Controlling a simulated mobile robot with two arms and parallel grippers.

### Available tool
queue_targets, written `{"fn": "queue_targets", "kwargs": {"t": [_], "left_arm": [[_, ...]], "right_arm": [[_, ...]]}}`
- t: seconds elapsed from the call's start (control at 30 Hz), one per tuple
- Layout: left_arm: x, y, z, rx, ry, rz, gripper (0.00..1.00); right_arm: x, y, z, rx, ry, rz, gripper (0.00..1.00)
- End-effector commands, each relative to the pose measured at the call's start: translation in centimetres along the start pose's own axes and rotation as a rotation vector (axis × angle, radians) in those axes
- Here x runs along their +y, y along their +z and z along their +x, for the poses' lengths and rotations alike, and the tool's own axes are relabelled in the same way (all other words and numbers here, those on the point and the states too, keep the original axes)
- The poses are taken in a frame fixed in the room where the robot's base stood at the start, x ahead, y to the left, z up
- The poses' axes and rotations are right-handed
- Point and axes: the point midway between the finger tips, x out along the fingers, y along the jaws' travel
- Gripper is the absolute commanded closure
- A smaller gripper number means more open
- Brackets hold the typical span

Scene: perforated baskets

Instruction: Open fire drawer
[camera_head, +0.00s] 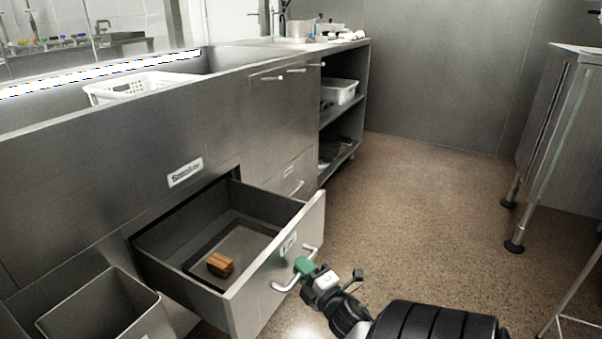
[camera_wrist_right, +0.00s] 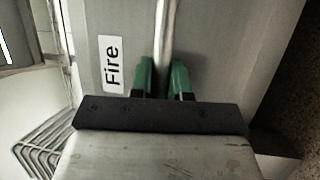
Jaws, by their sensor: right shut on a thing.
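The fire drawer (camera_head: 310,222) stands pulled out from the grey metal counter in the head view. A wooden block-like item (camera_head: 220,264) lies inside on a dark tray. My right gripper (camera_head: 303,265) is at the drawer's front, with its green fingers on either side of the metal handle (camera_head: 283,285). The right wrist view shows the gripper (camera_wrist_right: 166,80) shut on the handle bar (camera_wrist_right: 166,35), beside the white "Fire" label (camera_wrist_right: 112,64). My left gripper is not in view.
A grey open bin (camera_head: 100,308) stands left of the drawer. White perforated baskets sit on the counter (camera_head: 135,86) and on an open shelf (camera_head: 340,91). A metal table (camera_head: 560,130) stands at right. The brown floor between is clear.

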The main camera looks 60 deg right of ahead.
Motion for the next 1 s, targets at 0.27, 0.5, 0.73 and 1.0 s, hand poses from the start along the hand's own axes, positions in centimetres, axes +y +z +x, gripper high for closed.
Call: {"fn": "queue_targets", "kwargs": {"t": [0.27, 0.5, 0.73, 1.0], "left_arm": [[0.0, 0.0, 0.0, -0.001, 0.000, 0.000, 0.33], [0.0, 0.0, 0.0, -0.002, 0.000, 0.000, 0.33], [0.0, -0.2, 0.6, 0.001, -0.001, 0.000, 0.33], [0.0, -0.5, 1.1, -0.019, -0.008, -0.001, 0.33]], "right_arm": [[-0.1, 0.0, 0.0, -0.001, -0.002, 0.001, 0.58], [-0.1, 0.0, 0.0, -0.001, -0.002, 0.000, 0.58], [0.0, 0.0, -2.4, -0.003, -0.004, 0.002, 0.58], [0.1, 0.0, -7.9, -0.003, -0.005, 0.003, 0.58]]}}
